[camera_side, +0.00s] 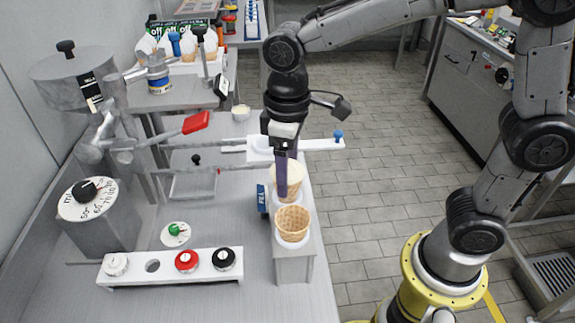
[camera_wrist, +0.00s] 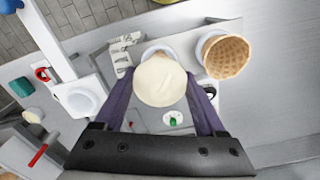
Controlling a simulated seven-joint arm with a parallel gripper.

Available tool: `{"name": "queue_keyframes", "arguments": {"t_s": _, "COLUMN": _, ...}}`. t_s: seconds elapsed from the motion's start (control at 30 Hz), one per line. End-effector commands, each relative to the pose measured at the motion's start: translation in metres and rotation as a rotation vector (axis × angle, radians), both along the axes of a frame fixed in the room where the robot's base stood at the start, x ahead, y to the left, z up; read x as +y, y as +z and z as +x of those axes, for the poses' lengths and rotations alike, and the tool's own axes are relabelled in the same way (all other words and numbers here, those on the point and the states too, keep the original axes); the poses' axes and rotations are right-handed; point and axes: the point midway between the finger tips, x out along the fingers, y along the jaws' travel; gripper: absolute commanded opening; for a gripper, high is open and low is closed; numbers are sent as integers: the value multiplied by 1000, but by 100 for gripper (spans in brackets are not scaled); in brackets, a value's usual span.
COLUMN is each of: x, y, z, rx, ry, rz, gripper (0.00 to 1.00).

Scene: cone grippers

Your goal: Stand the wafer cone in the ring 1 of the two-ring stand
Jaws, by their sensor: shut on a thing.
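My gripper (camera_side: 284,178) points down in the side view, its purple fingers shut on a wafer cone (camera_side: 293,188) with a smooth cream top. In the wrist view the cream top (camera_wrist: 160,82) lies between the two fingers (camera_wrist: 163,105). The cone looks about upright. The two-ring stand has a white near ring (camera_side: 292,245), and a second wafer cone, empty (camera_side: 292,220), stands in it. The other white ring (camera_wrist: 158,48) shows partly behind the held cone in the wrist view. The held cone's tip is hidden, so I cannot tell whether it is inside that ring.
The stand is on a grey block (camera_side: 295,268) at the counter's right edge. A white arm with a blue knob (camera_side: 338,136) reaches out behind my gripper. A white button panel (camera_side: 212,262) stands front left, and a dial housing (camera_side: 100,225) is at far left.

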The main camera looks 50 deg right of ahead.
Motion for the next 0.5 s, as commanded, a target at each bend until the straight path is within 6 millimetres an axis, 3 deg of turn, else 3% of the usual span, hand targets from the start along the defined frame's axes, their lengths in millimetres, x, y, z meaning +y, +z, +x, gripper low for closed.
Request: {"name": "queue_keyframes", "arguments": {"t_s": 0.5, "x": 0, "y": -15, "z": 0, "rx": 2, "ry": 0, "rz": -1, "gripper": 50}}
